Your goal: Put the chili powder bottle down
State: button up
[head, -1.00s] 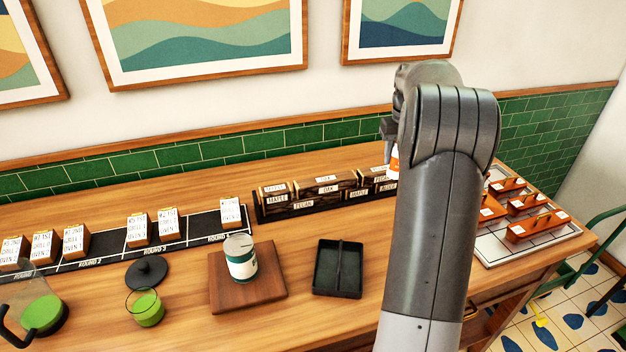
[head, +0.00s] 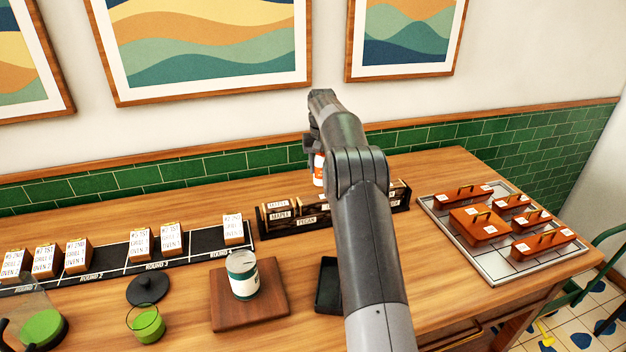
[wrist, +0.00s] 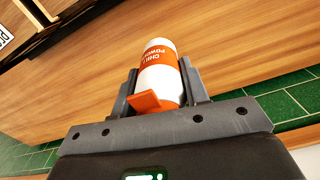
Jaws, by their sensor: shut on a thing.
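The chili powder bottle (wrist: 157,75) is white with an orange label and an orange flap at its near end, as the wrist view shows. My gripper (wrist: 160,88) is shut on it, with one finger on each side. In the head view a small part of the bottle (head: 319,170) shows beside my arm, above the back part of the table near the dark block rack. My arm hides most of the bottle and gripper there. In the wrist view bare wood lies beyond the bottle.
A wooden board (head: 222,313) holds a green-and-white canister (head: 243,275). A dark tray (head: 327,285) is partly behind my arm. The dark rack (head: 265,232) holds labelled blocks. A metal tray (head: 449,235) with orange boxes stands right. Tiled wall (head: 220,163) runs behind. Bare wood lies front left of the metal tray.

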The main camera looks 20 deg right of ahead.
jog(key=shift+w+a+f, duration=0.3)
jog(key=shift+a+f, duration=0.05)
jog(key=shift+f, duration=0.6)
jog(key=shift+w+a+f, duration=0.25)
jog(key=shift+a+f, duration=0.1)
jog(key=shift+f, duration=0.55)
jog(key=shift+w+a+f, duration=0.3)
jog(key=shift+a+f, duration=0.05)
jog(key=shift+f, duration=0.6)
jog(key=shift+f, duration=0.1)
jog(key=o, duration=1.1)
jog(key=shift+c, duration=0.2)
